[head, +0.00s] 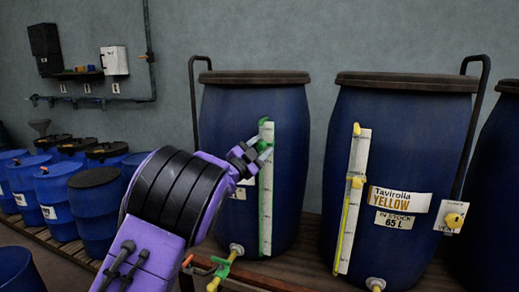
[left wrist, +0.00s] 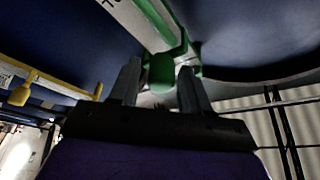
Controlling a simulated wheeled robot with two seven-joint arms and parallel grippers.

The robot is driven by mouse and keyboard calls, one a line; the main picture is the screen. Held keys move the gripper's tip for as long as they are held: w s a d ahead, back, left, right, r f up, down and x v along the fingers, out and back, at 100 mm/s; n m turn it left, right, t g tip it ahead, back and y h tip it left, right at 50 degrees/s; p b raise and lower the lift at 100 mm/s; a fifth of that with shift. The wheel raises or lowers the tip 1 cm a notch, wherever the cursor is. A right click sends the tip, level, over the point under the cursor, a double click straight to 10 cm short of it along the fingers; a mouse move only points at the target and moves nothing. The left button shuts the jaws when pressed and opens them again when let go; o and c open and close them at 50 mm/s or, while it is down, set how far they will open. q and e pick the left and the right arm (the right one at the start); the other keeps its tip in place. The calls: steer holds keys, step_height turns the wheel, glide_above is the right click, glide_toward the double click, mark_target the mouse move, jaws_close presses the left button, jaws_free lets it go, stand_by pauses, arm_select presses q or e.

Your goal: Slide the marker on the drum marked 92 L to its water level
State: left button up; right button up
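A blue drum with a dark lid (head: 285,100) stands in the middle of the head view. No 92 L text is readable; its label (head: 247,181) is mostly behind my arm. A white scale strip (head: 266,215) with a green tube runs down its front. A green marker (head: 263,146) sits high on the strip; a green block also shows in the left wrist view (left wrist: 162,72). My left gripper (head: 262,153) is at the marker. In the left wrist view its fingers (left wrist: 160,85) stand apart on either side of the green block, with gaps visible. My right gripper is out of view.
A blue drum (head: 400,120) labelled Tavirolla Yellow, 65 L, stands to the right with a yellow marker (head: 356,182) on its scale. A green-handled tap (head: 222,268) sticks out low in front. Smaller blue drums (head: 70,200) stand at left.

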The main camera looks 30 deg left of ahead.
arm_select(q)
steer(key=shift+w+f, duration=0.1)
steer(key=shift+s+f, duration=0.1)
steer(key=shift+s, duration=0.1)
steer(key=b+v, duration=0.4)
steer(key=v, duration=0.6)
steer(key=shift+b, duration=0.4)
